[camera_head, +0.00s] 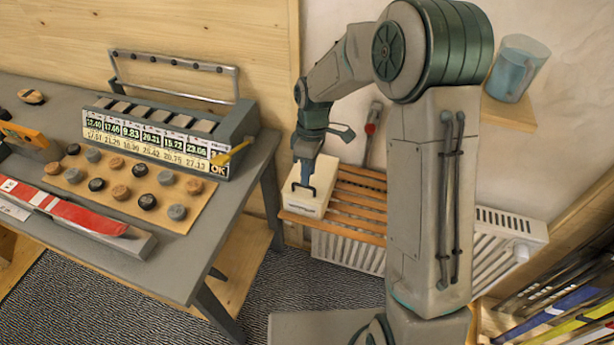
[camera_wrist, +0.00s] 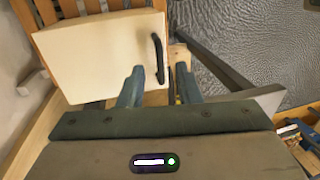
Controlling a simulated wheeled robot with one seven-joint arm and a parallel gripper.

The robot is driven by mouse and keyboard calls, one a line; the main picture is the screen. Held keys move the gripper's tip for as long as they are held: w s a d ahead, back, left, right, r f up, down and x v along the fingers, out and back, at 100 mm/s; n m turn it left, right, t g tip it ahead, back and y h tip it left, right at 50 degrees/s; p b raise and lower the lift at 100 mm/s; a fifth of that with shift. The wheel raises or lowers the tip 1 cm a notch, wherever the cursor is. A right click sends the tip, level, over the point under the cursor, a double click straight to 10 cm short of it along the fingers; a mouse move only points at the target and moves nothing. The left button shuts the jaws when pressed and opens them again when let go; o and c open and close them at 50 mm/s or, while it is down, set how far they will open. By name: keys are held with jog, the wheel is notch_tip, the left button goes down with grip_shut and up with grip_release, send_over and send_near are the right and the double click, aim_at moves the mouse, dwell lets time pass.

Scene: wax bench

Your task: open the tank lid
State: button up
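A cream box (camera_head: 313,203) with a flat top stands at the left end of a slatted wooden rack. A black bar handle (camera_head: 304,187) is on it; the seam of a lid cannot be made out. In the wrist view the box's cream face (camera_wrist: 100,55) fills the upper left, with the black handle (camera_wrist: 158,58) along its right edge. My gripper (camera_head: 307,180) points down at the handle. In the wrist view my gripper's (camera_wrist: 159,74) two fingers are apart, one on each side of the handle's near end. I see no clear contact with it.
The slatted rack (camera_head: 358,205) sits above a white radiator (camera_head: 350,255). A grey bench (camera_head: 110,265) with a display unit (camera_head: 160,140) is at left. A blue-tinted cup (camera_head: 515,70) stands on a wall shelf at right. Striped floor (camera_head: 300,285) lies between.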

jog(key=shift+s+a+f, duration=0.1)
jog(key=shift+s+f, duration=0.05)
jog(key=shift+f, duration=0.55)
jog(key=shift+s+f, duration=0.1)
jog(key=shift+f, duration=0.6)
grip_shut()
jog(key=shift+r, duration=0.1)
